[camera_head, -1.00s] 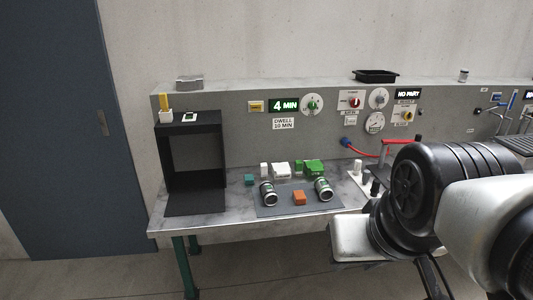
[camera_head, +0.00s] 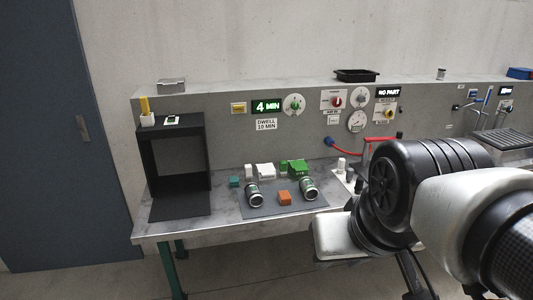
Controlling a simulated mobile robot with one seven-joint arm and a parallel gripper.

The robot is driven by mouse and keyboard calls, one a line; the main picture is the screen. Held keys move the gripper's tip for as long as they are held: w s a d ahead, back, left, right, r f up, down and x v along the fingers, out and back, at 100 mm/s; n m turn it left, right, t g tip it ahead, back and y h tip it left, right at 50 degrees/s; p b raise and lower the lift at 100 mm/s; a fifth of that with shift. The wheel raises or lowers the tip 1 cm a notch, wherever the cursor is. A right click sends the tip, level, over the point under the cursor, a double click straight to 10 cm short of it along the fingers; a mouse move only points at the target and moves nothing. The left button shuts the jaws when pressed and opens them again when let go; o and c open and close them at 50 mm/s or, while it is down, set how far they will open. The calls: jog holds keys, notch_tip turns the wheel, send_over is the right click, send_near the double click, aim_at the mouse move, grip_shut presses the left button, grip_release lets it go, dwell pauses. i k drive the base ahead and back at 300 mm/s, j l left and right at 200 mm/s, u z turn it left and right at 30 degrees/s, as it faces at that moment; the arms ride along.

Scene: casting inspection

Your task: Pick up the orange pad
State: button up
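The orange pad (camera_head: 284,198) is a small block near the front edge of a dark grey mat (camera_head: 270,211) on the workbench. It lies between two metal cans, the left can (camera_head: 254,195) and the right can (camera_head: 308,189). My arm fills the lower right of the head view, to the right of the pad and nearer the camera. My gripper's fingers cannot be made out, so whether it is open or shut does not show.
A black open-fronted box (camera_head: 178,165) stands at the bench's left end. Behind the mat are a teal block (camera_head: 235,182), a white block (camera_head: 265,171) and a green block (camera_head: 298,167). A red hose (camera_head: 348,150) and a red-handled fixture (camera_head: 380,140) are at right.

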aim_at(285, 198)
jog(key=i+l, duration=0.15)
jog(key=i, duration=0.3)
jog(key=i+l+u, duration=0.15)
jog(key=i, duration=0.25)
jog(key=i+l, duration=0.15)
jog(key=i, duration=0.3)
jog(key=i+l+u, duration=0.15)
jog(key=i, duration=0.25)
